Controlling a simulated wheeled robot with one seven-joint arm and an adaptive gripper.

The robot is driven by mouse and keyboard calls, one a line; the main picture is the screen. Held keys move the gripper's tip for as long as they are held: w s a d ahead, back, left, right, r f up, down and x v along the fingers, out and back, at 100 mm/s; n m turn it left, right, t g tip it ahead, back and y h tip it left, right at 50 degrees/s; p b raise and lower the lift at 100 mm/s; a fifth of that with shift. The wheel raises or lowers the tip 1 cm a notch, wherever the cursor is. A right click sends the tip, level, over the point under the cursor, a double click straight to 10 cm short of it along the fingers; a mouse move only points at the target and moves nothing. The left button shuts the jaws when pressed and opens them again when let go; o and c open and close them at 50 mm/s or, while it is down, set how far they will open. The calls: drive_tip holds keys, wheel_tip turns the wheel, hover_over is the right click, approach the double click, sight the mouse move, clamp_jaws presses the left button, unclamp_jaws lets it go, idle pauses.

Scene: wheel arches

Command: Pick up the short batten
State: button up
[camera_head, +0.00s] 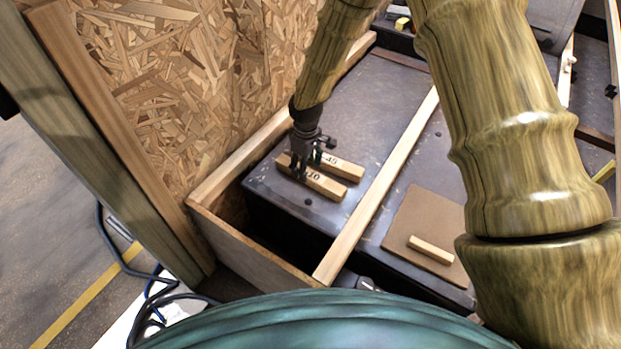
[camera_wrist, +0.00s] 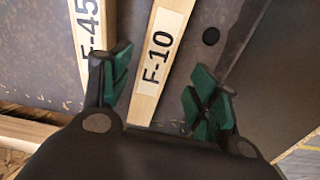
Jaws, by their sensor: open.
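A light wooden batten marked F-10 (camera_head: 330,189) lies on the dark grey surface (camera_head: 270,185). Beside it lies a similar batten (camera_head: 351,170), whose label reads F-45 in the wrist view (camera_wrist: 88,40). A smaller unlabelled-looking batten (camera_head: 430,250) lies on a brown board to the right; it looks the shortest.
A tall chipboard wall (camera_head: 180,80) with wooden framing rises at the left. A pale wooden rail (camera_head: 375,200) crosses the dark surface between the labelled battens and the brown board (camera_head: 405,220). A dark gap (camera_head: 280,228) lies in front of the surface.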

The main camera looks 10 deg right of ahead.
sight(310, 173)
drive_tip(key=f+b, duration=0.1)
drive_tip(key=f, duration=0.1)
drive_tip(key=d+f, duration=0.1)
drive_tip(key=f, duration=0.2)
drive_tip(key=shift+b, duration=0.35)
drive_tip(key=shift+r, duration=0.1)
drive_tip(key=shift+c, duration=0.2)
drive_tip(key=c, duration=1.2)
